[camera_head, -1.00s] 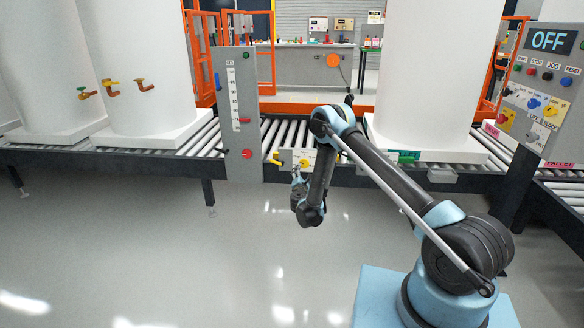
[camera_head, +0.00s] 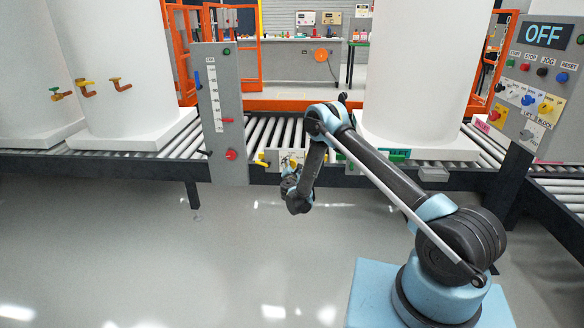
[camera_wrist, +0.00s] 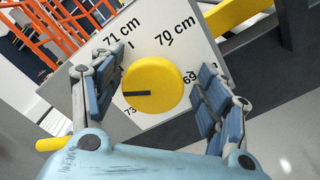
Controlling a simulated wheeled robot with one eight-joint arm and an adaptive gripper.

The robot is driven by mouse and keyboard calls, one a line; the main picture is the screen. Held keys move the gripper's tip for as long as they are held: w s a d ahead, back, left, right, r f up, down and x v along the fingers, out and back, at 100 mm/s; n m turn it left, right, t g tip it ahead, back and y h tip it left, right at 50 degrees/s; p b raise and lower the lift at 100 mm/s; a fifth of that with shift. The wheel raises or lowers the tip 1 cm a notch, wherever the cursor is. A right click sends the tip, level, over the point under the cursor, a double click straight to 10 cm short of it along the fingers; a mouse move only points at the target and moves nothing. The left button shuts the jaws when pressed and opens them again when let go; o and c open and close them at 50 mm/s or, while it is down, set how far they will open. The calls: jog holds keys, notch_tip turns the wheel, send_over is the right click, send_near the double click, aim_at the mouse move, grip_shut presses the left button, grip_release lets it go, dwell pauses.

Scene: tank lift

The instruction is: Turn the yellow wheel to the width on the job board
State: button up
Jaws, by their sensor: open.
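The yellow wheel (camera_wrist: 165,76) is a round knob on a white dial plate (camera_wrist: 190,50) in the wrist view. A black mark on it points left in the picture. Printed labels read 71 cm, 70 cm, 69 and 73 around it; the spot where the mark points is partly hidden by a finger. My gripper (camera_wrist: 152,88) is open, its fingers on opposite sides of the wheel, with gaps visible beside it. In the head view my gripper (camera_head: 286,182) is in front of the small plate (camera_head: 272,155) on the conveyor's edge. I cannot make out a job board with a width.
A grey post (camera_head: 222,100) with a scale and red knob stands left of the plate. A yellow lever (camera_head: 262,159) sits beside the plate. A white tank (camera_head: 420,70) stands on the roller conveyor behind. A control panel (camera_head: 530,85) at right reads OFF. The front floor is clear.

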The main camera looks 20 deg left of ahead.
jog(key=shift+s+a, duration=0.15)
jog(key=shift+a, duration=0.05)
jog(key=shift+c, duration=0.4)
jog(key=c, duration=1)
jog(key=shift+s, duration=0.1)
jog(key=shift+m, duration=0.5)
jog(key=m, duration=0.3)
jog(key=shift+f+m, duration=0.1)
jog(key=shift+m, duration=0.3)
jog(key=m, duration=1.2)
jog(key=shift+m, duration=0.3)
jog(key=m, duration=0.6)
jog(key=shift+m, duration=0.3)
